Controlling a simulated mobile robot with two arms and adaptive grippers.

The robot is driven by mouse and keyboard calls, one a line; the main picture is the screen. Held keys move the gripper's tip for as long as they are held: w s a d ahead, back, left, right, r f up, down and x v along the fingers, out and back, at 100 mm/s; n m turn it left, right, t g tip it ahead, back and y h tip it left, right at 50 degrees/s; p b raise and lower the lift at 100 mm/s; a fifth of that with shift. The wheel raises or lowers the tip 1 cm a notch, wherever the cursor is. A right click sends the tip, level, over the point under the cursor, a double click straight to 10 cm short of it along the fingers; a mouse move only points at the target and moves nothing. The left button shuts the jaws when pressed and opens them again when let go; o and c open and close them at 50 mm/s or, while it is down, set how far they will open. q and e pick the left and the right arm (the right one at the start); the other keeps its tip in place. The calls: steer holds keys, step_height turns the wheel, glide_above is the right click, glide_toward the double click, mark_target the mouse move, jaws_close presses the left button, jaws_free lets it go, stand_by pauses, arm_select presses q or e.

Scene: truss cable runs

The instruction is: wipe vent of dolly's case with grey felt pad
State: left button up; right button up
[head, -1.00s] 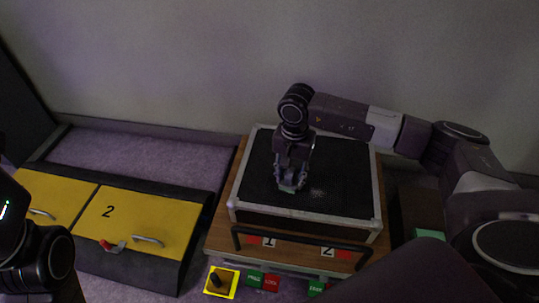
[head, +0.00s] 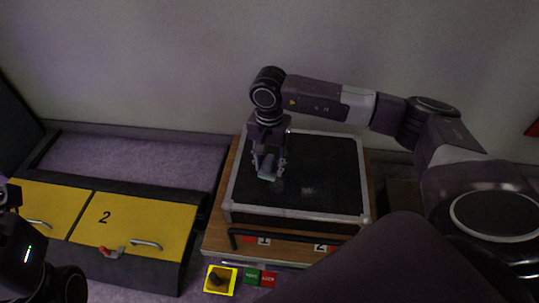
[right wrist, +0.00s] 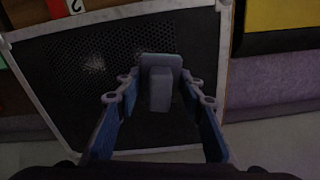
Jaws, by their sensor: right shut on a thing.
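The dolly's case (head: 300,218) is a box with a pale metal frame. Its dark mesh vent (head: 332,165) faces up and also fills much of the right wrist view (right wrist: 62,80). A whitish smudge (head: 307,191) lies on the vent right of my right gripper, with a fainter one just below the gripper. My right gripper (head: 268,168) is shut on the grey felt pad (right wrist: 160,88), over the left part of the vent. I cannot tell whether the pad touches the mesh. Part of my left arm shows at lower left; its gripper is not visible.
The case sits on a wooden dolly (head: 218,230) with a black handle bar (head: 290,241) in front. A yellow-lidded bin (head: 135,225) stands to the left. A yellow switch plate (head: 220,280) and green and red labels lie in front. A wall rises behind.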

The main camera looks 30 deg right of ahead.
steer(key=shift+r+p, duration=0.55)
steer(key=shift+r, duration=0.6)
